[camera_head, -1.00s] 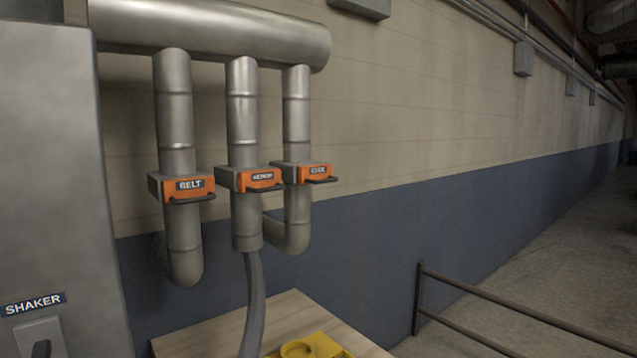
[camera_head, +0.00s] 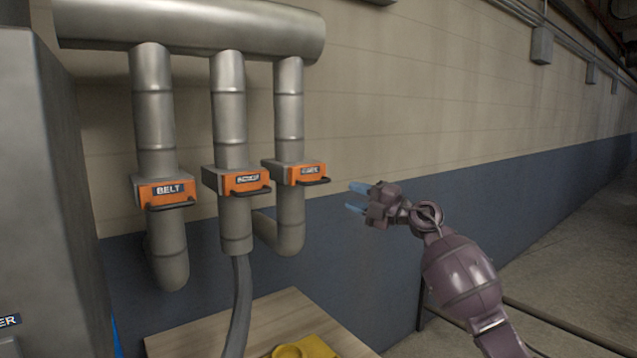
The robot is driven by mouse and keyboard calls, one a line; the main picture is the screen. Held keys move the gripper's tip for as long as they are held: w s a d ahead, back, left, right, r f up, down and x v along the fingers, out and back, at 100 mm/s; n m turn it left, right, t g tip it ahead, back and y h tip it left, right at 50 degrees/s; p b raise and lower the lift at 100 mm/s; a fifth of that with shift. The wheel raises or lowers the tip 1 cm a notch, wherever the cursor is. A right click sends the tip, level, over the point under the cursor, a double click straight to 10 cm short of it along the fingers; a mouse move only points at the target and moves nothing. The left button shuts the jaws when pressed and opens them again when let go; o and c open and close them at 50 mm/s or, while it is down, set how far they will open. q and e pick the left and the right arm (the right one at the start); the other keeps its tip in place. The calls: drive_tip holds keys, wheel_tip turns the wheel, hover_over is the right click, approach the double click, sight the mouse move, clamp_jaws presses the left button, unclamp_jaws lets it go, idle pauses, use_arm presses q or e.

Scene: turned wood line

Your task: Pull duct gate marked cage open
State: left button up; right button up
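The duct gate marked cage (camera_head: 306,173) is the rightmost of three orange-fronted gates on grey pipes. Its label is small and blurred, and a dark bar handle (camera_head: 312,182) sticks out at its front. My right gripper (camera_head: 355,198) is to the right of this gate, at about handle height, pointing left. Its two blue fingers are spread apart with nothing between them. It is apart from the handle in the picture. My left gripper is not in view.
The gate marked belt (camera_head: 166,193) and a middle gate with a blurred label (camera_head: 243,181) sit to the left. A wooden table (camera_head: 200,338) with a yellow object (camera_head: 308,347) stands below. A grey cabinet (camera_head: 40,190) fills the left side. A dark railing (camera_head: 560,318) runs at lower right.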

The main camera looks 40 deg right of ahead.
sight(319, 183)
drive_tip(key=p+x, duration=0.1)
drive_tip(key=x, duration=0.9)
drive_tip(key=shift+w, duration=0.4)
clamp_jaws()
